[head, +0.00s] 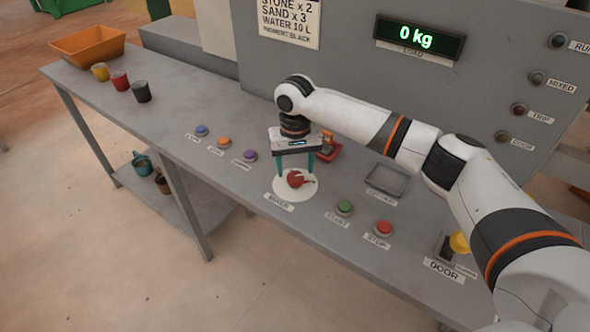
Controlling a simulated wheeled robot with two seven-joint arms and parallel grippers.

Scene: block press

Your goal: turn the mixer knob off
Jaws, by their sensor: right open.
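The mixer knob (296,180) is red and sits on a round white dial plate (284,190) on the bench, behind a small label. A narrow part of the knob points to the right. The dial markings are too small to read. My right gripper (295,168) points down over the knob, with its two teal fingers apart on either side above it. It is open and empty, and I cannot tell whether a finger touches the knob. My left gripper is not in view.
Blue, orange and purple buttons (250,156) lie left of the knob; green (344,208) and red (382,228) buttons lie right. A red-orange item (328,150) stands behind the gripper, near a shallow grey tray (388,180). The panel display (418,38) reads 0 kg. Cups and an orange bin (88,46) stand far left.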

